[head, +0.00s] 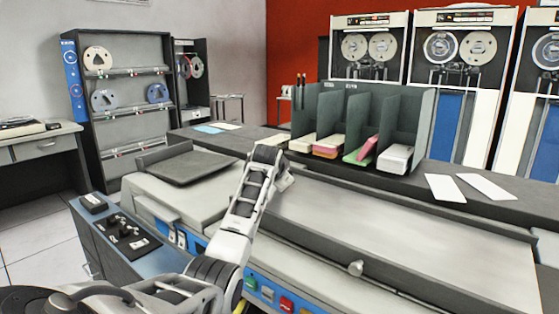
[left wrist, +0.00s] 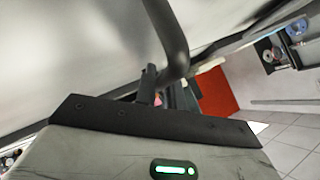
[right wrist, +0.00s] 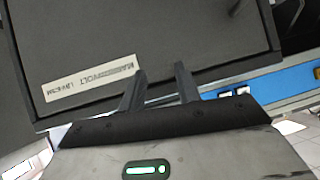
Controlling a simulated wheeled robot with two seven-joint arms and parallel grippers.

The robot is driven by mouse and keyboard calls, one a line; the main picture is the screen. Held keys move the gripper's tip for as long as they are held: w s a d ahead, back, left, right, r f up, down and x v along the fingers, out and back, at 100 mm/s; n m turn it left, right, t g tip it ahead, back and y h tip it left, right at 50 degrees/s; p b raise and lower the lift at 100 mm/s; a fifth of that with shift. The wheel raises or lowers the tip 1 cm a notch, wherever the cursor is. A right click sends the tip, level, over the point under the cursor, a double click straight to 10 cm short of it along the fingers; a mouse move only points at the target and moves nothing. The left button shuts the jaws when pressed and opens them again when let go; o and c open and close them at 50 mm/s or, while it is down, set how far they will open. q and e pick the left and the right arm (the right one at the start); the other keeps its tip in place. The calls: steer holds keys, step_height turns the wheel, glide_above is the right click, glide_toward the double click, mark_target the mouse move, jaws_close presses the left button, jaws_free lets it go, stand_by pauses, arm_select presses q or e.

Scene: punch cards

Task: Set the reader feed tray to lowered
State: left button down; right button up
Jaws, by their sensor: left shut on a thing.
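In the head view a flat dark tray (head: 185,167) lies at the left end of the pale machine; I take it to be the reader feed tray. My left gripper (head: 270,156) is to the right of it, over the machine's far edge. In the left wrist view, the left gripper (left wrist: 148,88) is shut by a dark curved bar (left wrist: 170,40); the grip itself is partly hidden. My right gripper is outside the head view. In the right wrist view it (right wrist: 160,86) is open and empty, in front of a dark panel (right wrist: 110,40) with a white label.
A dark divided rack (head: 350,120) with card stacks stands behind the machine. White cards (head: 445,187) lie right of it. A blue-grey control cabinet (head: 115,235) stands at front left.

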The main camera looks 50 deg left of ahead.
arm_select(q)
steer(key=shift+s+f, duration=0.1)
steer(key=shift+f, duration=1)
steer(key=shift+d+f, duration=0.1)
steer(key=c, duration=1.8)
jaws_free()
steer(key=shift+o, duration=0.2)
steer(key=shift+s, duration=0.1)
steer(key=r+v, duration=0.1)
steer(key=v, duration=1.5)
steer(key=shift+a, duration=0.2)
